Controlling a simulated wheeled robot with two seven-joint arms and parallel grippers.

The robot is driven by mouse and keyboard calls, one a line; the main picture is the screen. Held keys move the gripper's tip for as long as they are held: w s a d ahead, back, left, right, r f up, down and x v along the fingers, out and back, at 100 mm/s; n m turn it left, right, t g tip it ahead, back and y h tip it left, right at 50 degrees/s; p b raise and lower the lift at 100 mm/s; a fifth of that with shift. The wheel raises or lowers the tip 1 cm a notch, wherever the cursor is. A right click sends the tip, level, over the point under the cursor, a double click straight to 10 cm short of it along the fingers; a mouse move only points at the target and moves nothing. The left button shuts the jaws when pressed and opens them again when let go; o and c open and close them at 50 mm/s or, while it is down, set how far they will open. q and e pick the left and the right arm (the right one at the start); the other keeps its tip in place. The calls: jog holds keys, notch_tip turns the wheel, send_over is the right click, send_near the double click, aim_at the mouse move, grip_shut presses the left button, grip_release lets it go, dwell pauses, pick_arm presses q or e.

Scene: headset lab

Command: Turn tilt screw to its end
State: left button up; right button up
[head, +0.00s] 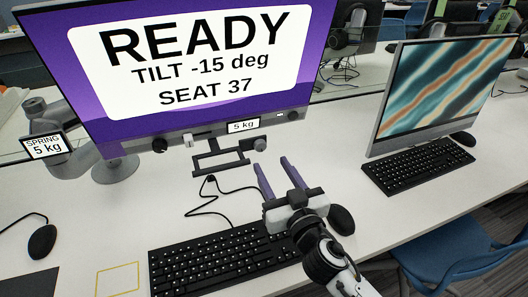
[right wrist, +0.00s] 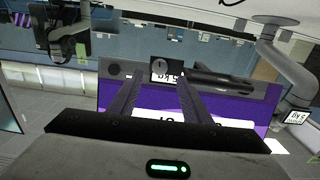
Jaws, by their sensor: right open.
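The large monitor (head: 190,62) on an arm shows "READY", "TILT -15 deg" and "SEAT 37". Under its lower edge hangs a dark bracket (head: 222,160), with a round grey knob (head: 260,145) at its right end. A black knob (head: 159,144) sits on the lower edge further left. I cannot tell for sure which of these is the tilt screw. My right gripper (head: 271,163) is open and empty, its purple fingers pointing up just below the grey knob, apart from it in the picture. The right wrist view shows the monitor upside down beyond the fingers. My left gripper is not in view.
A label (head: 46,146) reading "SPRING 5 kg" is on the monitor arm at left. Below lie a keyboard (head: 220,262), a mouse (head: 341,220) and a cable (head: 212,200) on the white desk (head: 75,215). A second screen (head: 440,85) and keyboard (head: 418,166) stand at right.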

aim_at(261, 148)
jog(key=x, duration=0.7)
jog(key=shift+f, duration=0.1)
jog(key=c, duration=1)
jog(key=shift+s+f+m+b, duration=0.1)
jog(key=shift+f+m+b, duration=0.05)
jog(key=shift+m+b, duration=0.35)
jog(key=shift+c, duration=0.2)
jog(key=shift+m, duration=0.6)
jog(key=o, duration=1)
